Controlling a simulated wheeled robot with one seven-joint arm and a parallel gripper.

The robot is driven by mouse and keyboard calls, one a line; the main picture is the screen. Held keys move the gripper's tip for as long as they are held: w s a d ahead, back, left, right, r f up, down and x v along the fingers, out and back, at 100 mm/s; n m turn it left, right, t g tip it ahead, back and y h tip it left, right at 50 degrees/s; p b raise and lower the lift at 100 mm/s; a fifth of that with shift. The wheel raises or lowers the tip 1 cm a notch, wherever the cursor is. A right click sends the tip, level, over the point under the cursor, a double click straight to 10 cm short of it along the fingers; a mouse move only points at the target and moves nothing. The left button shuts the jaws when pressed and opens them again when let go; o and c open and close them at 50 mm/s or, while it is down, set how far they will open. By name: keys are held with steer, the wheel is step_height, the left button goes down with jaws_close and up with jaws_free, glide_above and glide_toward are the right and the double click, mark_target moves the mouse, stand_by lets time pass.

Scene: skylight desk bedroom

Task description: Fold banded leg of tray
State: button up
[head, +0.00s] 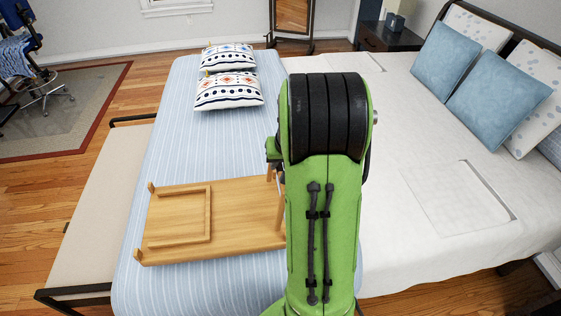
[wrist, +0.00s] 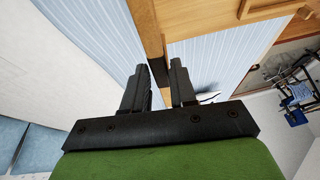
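The wooden tray (head: 228,225) lies underside up on the striped bed, and its board also shows in the wrist view (wrist: 205,14). A leg frame (head: 209,214) lies flat against its left part. At the right end a leg (head: 280,208) stands up, partly hidden by my arm. In the wrist view a wooden leg (wrist: 146,28) with a dark band (wrist: 159,72) near its end reaches toward my gripper (wrist: 159,76). My gripper is open, with one finger on either side of the banded end. I cannot tell whether either finger touches it.
The striped bed (head: 190,140) carries two patterned pillows (head: 228,90) at its far end. A white bed (head: 420,150) with blue pillows (head: 500,95) adjoins on the right. A beige bench (head: 100,205) stands at the left. The striped cover beyond the tray is clear.

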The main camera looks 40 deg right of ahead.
jaws_close()
steer(key=shift+a, duration=0.1)
